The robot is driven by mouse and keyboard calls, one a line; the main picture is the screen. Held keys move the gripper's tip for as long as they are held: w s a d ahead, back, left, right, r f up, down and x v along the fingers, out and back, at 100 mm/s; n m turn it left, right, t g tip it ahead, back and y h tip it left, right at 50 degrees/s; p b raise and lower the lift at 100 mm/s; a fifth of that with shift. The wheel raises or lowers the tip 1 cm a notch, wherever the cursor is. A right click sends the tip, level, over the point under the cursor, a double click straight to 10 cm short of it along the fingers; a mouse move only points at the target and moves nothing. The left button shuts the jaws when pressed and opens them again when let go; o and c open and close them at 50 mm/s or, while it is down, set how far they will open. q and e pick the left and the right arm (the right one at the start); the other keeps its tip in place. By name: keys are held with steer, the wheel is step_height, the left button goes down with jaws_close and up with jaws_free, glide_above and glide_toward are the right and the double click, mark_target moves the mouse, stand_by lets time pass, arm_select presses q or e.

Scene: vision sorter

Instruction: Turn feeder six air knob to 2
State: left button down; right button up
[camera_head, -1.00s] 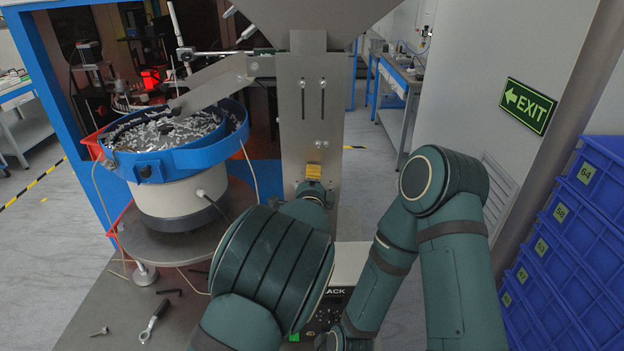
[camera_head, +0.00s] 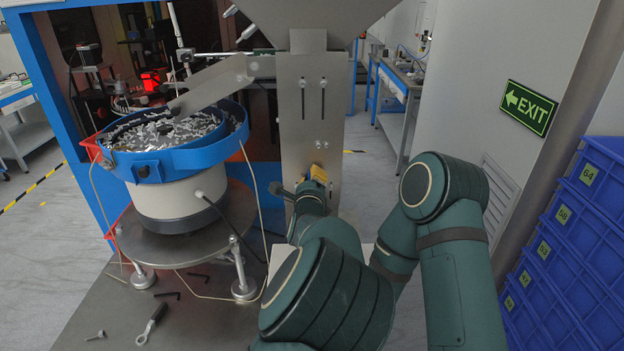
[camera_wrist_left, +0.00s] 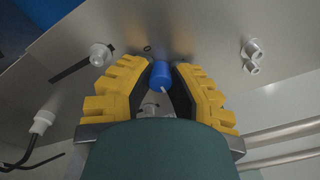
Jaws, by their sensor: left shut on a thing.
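The blue air knob (camera_wrist_left: 160,72) sits on the metal panel in the left wrist view, with a white pointer mark at its lower edge. My left gripper (camera_wrist_left: 160,64) has its yellow fingers on both sides of the knob and is shut on it. In the head view my left gripper (camera_head: 318,174) is at the front of the steel column (camera_head: 314,120), turned at a tilt. The knob is hidden there by the gripper. No scale numbers can be read. My right arm (camera_head: 452,215) is at the right; its gripper is out of sight.
A blue-rimmed bowl feeder (camera_head: 178,160) stands on a round plate left of the column. Metal fittings (camera_wrist_left: 252,55) stick out of the panel near the fingers. Blue crates (camera_head: 590,225) are stacked at the far right.

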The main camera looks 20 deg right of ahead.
arm_select(q)
steer(key=shift+r, duration=0.15)
steer(key=c, duration=0.8)
jaws_free()
steer(key=shift+c, duration=0.2)
steer(key=shift+s, duration=0.1)
steer(key=v, duration=1.1)
steer(key=shift+s+a, duration=0.2)
steer(key=shift+s, duration=0.15)
